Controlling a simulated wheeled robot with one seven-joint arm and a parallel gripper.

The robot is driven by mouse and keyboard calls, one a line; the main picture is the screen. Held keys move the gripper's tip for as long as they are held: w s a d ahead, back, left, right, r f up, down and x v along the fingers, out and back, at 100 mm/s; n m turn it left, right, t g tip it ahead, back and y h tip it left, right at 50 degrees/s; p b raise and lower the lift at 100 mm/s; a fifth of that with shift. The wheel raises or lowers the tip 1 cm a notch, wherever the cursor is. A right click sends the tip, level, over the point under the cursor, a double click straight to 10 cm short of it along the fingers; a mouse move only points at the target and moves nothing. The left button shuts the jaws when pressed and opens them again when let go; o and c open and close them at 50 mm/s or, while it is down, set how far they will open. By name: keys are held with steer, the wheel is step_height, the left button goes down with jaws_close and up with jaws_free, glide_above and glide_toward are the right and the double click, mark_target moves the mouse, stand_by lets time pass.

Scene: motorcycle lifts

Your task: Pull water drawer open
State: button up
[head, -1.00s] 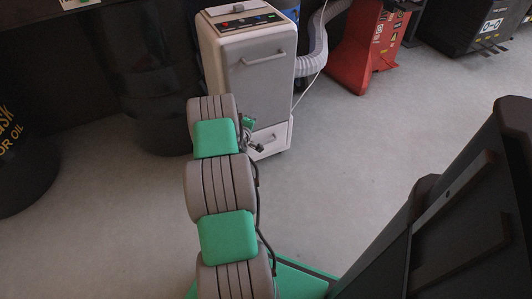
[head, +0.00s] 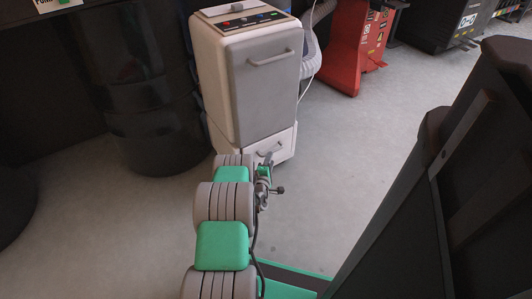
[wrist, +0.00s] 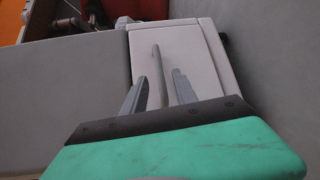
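The water drawer (head: 285,142) is the pale lower front of a white cabinet (head: 215,80), and it looks closed. In the wrist view the drawer front (wrist: 188,45) lies sideways, with its bar handle (wrist: 157,62) running up the picture. My gripper (wrist: 158,88) is open, with one finger on each side of the handle's near end in that view. I cannot tell whether the fingers touch the handle. In the head view my gripper (head: 268,172) is low in front of the drawer, and my arm partly hides the drawer's lower left.
Above the drawer is a larger door with its own handle (head: 271,58). A dark barrel (head: 150,110) stands left of the cabinet. A red machine (head: 352,50) and a pale hose (head: 311,55) are behind it to the right. Grey floor (head: 345,150) is clear to the right.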

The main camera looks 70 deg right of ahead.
steer(key=d, duration=0.2)
steer(key=d+b, duration=0.1)
steer(key=d, duration=0.1)
steer(key=d+f+b, duration=0.1)
steer(key=d, duration=0.1)
steer(key=shift+w, duration=0.2)
steer(key=shift+d+r, duration=0.1)
steer(key=shift+d, duration=0.15)
steer(key=shift+c, duration=0.3)
jaws_close()
stand_by(0.5)
